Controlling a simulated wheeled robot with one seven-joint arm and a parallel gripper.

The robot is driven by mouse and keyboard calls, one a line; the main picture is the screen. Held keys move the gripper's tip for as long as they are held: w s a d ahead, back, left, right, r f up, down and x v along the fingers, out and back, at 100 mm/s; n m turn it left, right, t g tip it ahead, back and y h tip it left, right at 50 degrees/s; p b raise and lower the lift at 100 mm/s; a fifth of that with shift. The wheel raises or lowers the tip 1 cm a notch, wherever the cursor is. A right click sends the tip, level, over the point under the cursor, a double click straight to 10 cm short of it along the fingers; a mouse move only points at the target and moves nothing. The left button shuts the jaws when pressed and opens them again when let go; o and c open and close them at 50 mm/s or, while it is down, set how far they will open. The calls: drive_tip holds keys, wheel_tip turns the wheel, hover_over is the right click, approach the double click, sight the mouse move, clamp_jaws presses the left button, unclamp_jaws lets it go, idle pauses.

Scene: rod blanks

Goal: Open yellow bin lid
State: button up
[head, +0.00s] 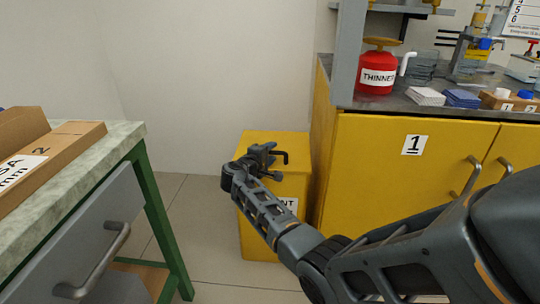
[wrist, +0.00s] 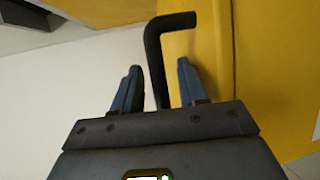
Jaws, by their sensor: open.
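The yellow bin (head: 256,232) stands on the floor between the table and the yellow cabinet, its lid (head: 262,136) looking shut. A partly hidden white label is on its front. A black bent handle (head: 285,157) shows at the lid beside my gripper (head: 263,153). In the wrist view the handle (wrist: 155,60) passes between the two blue fingers of my gripper (wrist: 158,66). The fingers are apart, with a gap visible on both sides of the handle. The yellow surface of the bin (wrist: 212,45) lies behind the right finger. My arm hides part of the bin's front.
A yellow cabinet (head: 375,190) marked 1 stands close on the bin's right. A red thinner can (head: 377,72) is on its counter. At left is a green-legged table (head: 160,210) with a drawer and cardboard boxes (head: 50,150). Bare floor (head: 200,215) lies between table and bin.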

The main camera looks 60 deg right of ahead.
drive_tip(key=shift+d, duration=0.1)
clamp_jaws()
idle(0.3)
